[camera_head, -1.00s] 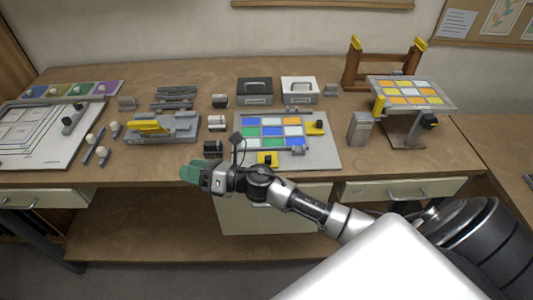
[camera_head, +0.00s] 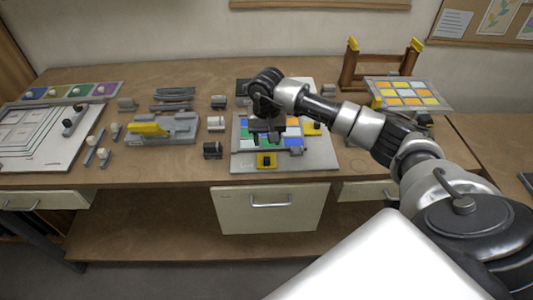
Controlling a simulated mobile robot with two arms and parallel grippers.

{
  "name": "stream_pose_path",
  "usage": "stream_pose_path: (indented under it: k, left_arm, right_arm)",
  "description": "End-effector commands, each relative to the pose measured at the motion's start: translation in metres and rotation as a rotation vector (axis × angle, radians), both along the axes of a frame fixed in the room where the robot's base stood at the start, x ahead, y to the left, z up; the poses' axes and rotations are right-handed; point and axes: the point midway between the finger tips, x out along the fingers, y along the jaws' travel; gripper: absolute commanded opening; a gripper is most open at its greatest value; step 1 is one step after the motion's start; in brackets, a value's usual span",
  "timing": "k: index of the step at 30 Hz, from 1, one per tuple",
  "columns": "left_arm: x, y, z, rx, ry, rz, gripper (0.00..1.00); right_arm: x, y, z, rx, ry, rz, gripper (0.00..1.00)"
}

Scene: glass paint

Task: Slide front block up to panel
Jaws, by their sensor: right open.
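The panel (camera_head: 293,141) is a grid of blue, green, white and orange panes on the same board, just behind the block. My right gripper (camera_head: 265,139) hangs over the panel, fingers pointing down, open and empty. It is behind the front block in the picture and hides the middle of the panel. My left gripper is not in view.
Another yellow block (camera_head: 312,129) sits at the panel's right side. A grey fixture with a yellow part (camera_head: 150,129) and small dark-and-white blocks (camera_head: 212,150) stand to the left. A tilted panel on a stand (camera_head: 408,95) is at right. My arm covers the right middle.

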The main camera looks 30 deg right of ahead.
Motion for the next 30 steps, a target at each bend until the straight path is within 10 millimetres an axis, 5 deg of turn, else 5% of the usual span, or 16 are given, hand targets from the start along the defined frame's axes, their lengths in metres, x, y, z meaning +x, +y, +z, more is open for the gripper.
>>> stream_pose_path:
  k: [12, 24, 30]
  left_arm:
    - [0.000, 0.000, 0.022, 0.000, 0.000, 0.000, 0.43]
    - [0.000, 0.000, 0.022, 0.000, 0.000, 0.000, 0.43]
    - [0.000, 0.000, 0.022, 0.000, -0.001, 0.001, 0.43]
  right_arm:
    - [0.000, 0.001, -0.067, 0.005, 0.002, -0.003, 0.47]
    - [0.000, 0.001, -0.076, 0.003, -0.001, -0.001, 0.47]
    - [0.000, 0.001, -0.076, 0.004, -0.001, -0.002, 0.16]
